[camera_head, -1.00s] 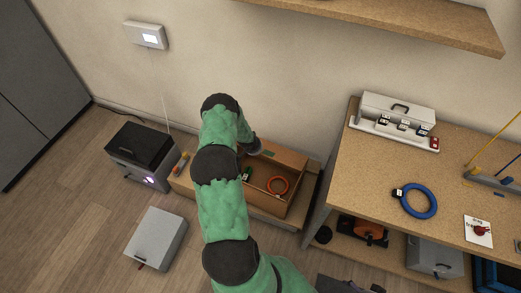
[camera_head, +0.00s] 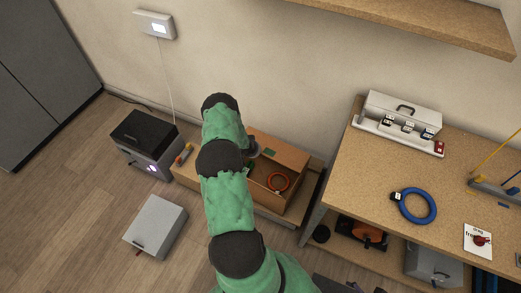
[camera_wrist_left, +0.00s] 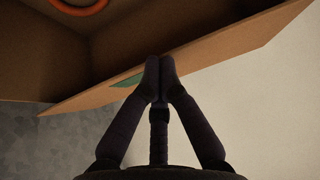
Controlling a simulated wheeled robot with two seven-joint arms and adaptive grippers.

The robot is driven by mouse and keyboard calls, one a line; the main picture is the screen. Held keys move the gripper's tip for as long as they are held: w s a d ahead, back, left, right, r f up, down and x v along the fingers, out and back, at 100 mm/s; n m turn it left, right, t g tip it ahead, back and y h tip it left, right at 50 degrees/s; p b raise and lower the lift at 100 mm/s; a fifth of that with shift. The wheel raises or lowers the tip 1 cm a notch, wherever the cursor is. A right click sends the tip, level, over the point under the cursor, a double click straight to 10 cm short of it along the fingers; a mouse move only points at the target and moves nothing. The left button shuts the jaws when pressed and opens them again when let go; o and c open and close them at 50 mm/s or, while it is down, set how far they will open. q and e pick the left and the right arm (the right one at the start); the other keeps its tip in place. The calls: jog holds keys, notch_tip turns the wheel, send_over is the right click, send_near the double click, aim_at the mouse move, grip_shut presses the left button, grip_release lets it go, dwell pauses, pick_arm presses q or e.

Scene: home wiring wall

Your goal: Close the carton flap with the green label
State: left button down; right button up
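The open brown carton (camera_head: 264,203) sits on a low wooden board against the wall. Its back flap (camera_head: 288,156) stands raised and bears a green label (camera_head: 269,153). In the left wrist view the flap (camera_wrist_left: 220,45) crosses the picture at a slant, with part of the green label (camera_wrist_left: 127,81) showing. My left gripper (camera_wrist_left: 158,70) is shut and empty, its fingertips at the flap beside the label; I cannot tell whether they touch. In the head view my green left arm hides the carton's left part and most of the gripper. My right gripper is not visible.
An orange ring (camera_head: 278,190) lies inside the carton. A black-topped grey box (camera_head: 143,146) stands to the left and a pale grey box (camera_head: 156,226) on the floor. A wooden workbench (camera_head: 362,181) stands close on the right, and a shelf (camera_head: 420,27) hangs above.

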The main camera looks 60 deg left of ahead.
pick_arm(q)
jog(key=shift+s+f, duration=0.15)
jog(key=shift+f, duration=0.5)
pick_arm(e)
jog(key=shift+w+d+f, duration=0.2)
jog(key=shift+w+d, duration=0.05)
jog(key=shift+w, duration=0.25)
pick_arm(q)
jog(key=shift+d, duration=0.1)
